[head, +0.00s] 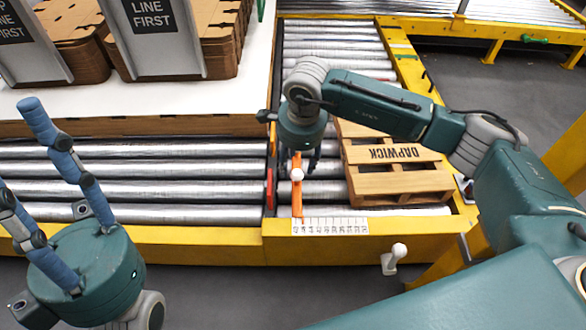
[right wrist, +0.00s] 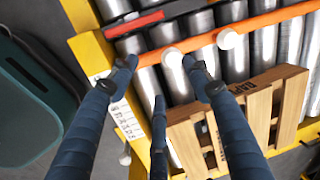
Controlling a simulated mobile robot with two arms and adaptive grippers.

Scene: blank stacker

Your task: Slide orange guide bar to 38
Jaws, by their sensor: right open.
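The orange guide bar (head: 297,205) lies across the rollers, its near end by the left end of the white numbered scale (head: 330,227). The scale's digits are too small to read. In the right wrist view the bar (right wrist: 270,22) carries two white knobs, a nearer one (right wrist: 172,57) and a farther one (right wrist: 229,39). My right gripper (right wrist: 163,65) is open, its two outer fingertips on either side of the nearer knob; contact is unclear. In the head view its fingers are mostly hidden behind the wrist. My left gripper (head: 18,148) is open and empty at the lower left.
A wooden pallet marked DAPWICK (head: 395,185) sits on the rollers right of the bar. A red bar (head: 270,188) is just left of it. A white-knobbed lever (head: 395,255) stands in front of the yellow frame (head: 200,237). Cardboard stacks (head: 75,50) are at back left.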

